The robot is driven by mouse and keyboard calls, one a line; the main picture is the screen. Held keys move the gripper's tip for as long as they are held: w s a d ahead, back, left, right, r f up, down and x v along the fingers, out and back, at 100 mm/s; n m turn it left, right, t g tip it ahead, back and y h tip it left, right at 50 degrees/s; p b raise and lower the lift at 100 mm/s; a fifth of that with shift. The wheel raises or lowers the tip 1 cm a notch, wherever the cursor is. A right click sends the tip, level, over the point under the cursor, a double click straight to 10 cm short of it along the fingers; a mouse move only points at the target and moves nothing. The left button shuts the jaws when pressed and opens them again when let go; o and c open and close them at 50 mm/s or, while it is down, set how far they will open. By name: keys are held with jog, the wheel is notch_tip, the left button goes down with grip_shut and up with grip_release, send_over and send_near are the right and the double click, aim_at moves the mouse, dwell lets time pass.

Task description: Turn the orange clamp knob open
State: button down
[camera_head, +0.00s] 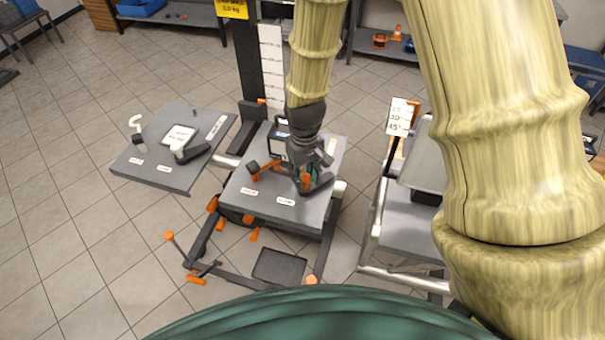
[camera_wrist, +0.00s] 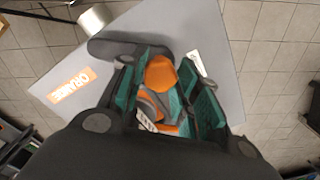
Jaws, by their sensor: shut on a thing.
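The orange clamp knob (camera_wrist: 160,72) sits between the green pads of my gripper (camera_wrist: 158,80) in the wrist view, and the jaws are shut on it. More orange and grey clamp parts show just below it between the fingers. In the head view my gripper (camera_head: 310,172) points down at the right part of the middle grey table (camera_head: 265,208). Orange clamp parts (camera_head: 305,182) show beside the fingers there, with the knob partly hidden. How far the knob is turned cannot be told.
Another dark and orange clamp piece (camera_head: 262,168) stands left of my gripper. A small side table (camera_head: 150,170) at the left holds a white card and dark and white parts. A grey cart (camera_head: 410,222) stands at the right. An orange label (camera_wrist: 70,85) lies on the tabletop.

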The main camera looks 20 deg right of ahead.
jog(key=shift+w+r, duration=0.1)
jog(key=shift+w, duration=0.05)
jog(key=c, duration=1)
grip_release()
jog(key=shift+c, duration=0.2)
notch_tip(320, 180, up, 12)
jog(key=shift+d, duration=0.1)
